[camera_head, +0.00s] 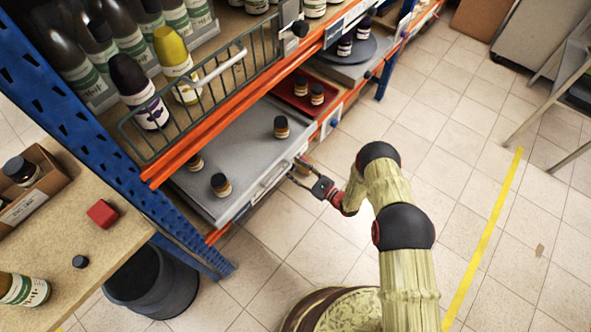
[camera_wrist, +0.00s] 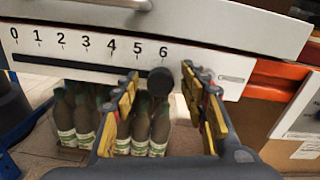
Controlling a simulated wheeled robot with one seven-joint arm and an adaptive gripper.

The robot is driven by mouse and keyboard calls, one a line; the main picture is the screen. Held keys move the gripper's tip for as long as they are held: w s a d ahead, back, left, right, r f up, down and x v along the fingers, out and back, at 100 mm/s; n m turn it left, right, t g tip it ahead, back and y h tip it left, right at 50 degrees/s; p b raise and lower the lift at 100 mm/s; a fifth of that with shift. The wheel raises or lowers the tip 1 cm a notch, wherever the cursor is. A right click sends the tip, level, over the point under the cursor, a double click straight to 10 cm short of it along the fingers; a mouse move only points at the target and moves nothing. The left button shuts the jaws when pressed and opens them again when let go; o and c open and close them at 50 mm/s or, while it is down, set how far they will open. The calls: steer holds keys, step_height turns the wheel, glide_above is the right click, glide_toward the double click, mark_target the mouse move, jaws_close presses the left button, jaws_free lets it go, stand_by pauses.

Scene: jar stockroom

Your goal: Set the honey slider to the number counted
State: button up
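The slider's white front panel (camera_wrist: 100,52) spans the wrist view, with the numbers 0 to 6 printed above a dark slot. Its round black knob (camera_wrist: 161,81) stands at the 6 end. My gripper (camera_wrist: 164,95) is open, with one finger left of the knob and one to its right; gaps show on both sides. In the head view, my gripper (camera_head: 302,172) is at the front of a grey pull-out tray (camera_head: 245,155). Small amber jars with dark lids stand on this tray: one at the back (camera_head: 281,128), one in front (camera_head: 221,185), one at the left (camera_head: 195,162), partly hidden.
A wire basket (camera_head: 215,90) of bottles is above. Green-labelled bottles (camera_wrist: 88,118) stand below the panel. A bin (camera_head: 150,283) and wooden table (camera_head: 80,240) are left; floor at right is open.

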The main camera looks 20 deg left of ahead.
steer(key=shift+c, duration=1.1)
steer(key=c, duration=0.7)
jaws_close()
